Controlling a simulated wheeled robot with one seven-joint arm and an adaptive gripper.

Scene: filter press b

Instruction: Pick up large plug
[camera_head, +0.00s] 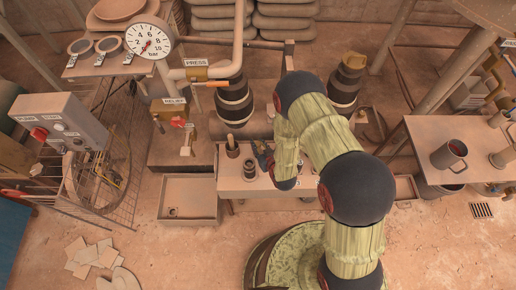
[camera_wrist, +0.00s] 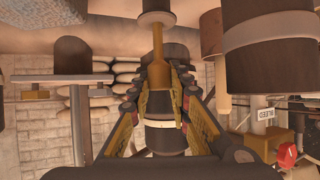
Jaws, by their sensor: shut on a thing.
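In the wrist view my gripper (camera_wrist: 158,92) has its two yellow-and-black fingers closed around a dark cylinder with a pale band, which I take to be the large plug (camera_wrist: 160,138). A brass stem (camera_wrist: 158,76) shows above it between the fingers; I cannot tell whether it belongs to the plug or stands beyond. In the head view my gripper (camera_head: 263,155) is over the small pale table, largely covered by my arm, and the held plug cannot be made out there.
The small pale table (camera_head: 228,187) carries a dark fitting with a brass top (camera_head: 232,149) and a small dark cylinder (camera_head: 249,169). A shallow tray (camera_head: 188,213) lies left. Press columns (camera_head: 234,100) stand behind. A gauge (camera_head: 149,41) is back left; a mug (camera_head: 449,155) stands right.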

